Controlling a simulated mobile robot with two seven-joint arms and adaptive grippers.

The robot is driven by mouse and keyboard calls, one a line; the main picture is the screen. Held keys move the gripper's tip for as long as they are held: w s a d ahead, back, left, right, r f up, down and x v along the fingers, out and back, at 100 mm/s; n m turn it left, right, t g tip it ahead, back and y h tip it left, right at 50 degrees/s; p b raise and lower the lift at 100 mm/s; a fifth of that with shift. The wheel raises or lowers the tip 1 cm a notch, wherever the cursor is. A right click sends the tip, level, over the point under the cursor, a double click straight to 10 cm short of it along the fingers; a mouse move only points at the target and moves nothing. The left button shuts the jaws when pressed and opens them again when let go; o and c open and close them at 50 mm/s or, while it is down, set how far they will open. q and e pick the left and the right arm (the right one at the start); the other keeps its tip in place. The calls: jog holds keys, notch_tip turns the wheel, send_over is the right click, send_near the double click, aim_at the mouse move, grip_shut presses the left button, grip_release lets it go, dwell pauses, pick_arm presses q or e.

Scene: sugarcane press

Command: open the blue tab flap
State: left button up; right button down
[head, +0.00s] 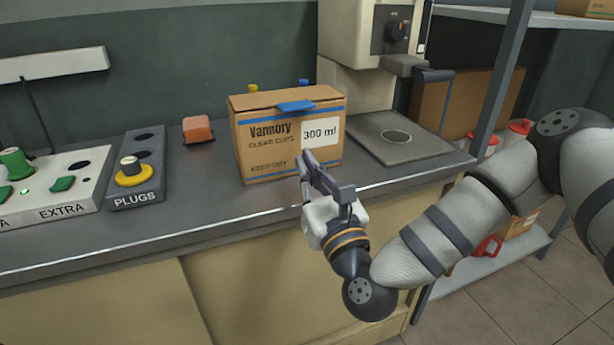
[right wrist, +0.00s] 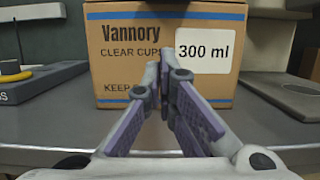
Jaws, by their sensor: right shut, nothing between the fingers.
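A cardboard box (head: 262,152) labelled "Vannory clear cups 300 ml" stands upright on the counter. A blue tab (head: 295,107) lies at the top front edge of its closed lid. A second blue piece (head: 303,82) and a yellow piece (head: 253,88) show at the back edge. My right gripper (head: 307,157) is shut and empty in front of the box's lower right front, below the blue tab. In the right wrist view the shut fingers (right wrist: 167,65) point at the box's printed front (right wrist: 130,70); the lid is out of that view. My left gripper is not in view.
The counter (head: 215,210) is clear in front of the box. A grey plugs panel (head: 137,170) and an orange block (head: 198,129) are to the left. A machine with a flat base plate (head: 415,150) stands right of the box, beside a metal shelf post (head: 498,85).

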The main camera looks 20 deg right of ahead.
aim_at(289, 99)
jog(key=x, duration=0.4)
notch_tip(289, 99, up, 3)
jog(key=shift+r+p, duration=0.1)
jog(key=shift+p, duration=0.7)
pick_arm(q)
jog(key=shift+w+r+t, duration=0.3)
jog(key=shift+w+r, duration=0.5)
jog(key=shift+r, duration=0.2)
pick_arm(e)
jog(key=shift+r, duration=0.35)
jog(key=shift+r+p, duration=0.4)
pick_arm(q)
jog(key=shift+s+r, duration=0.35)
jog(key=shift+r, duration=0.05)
pick_arm(e)
jog(key=shift+s+r+g, duration=0.1)
jog(key=shift+r+g, duration=0.1)
jog(key=shift+g, duration=0.2)
jog(key=shift+r, duration=0.1)
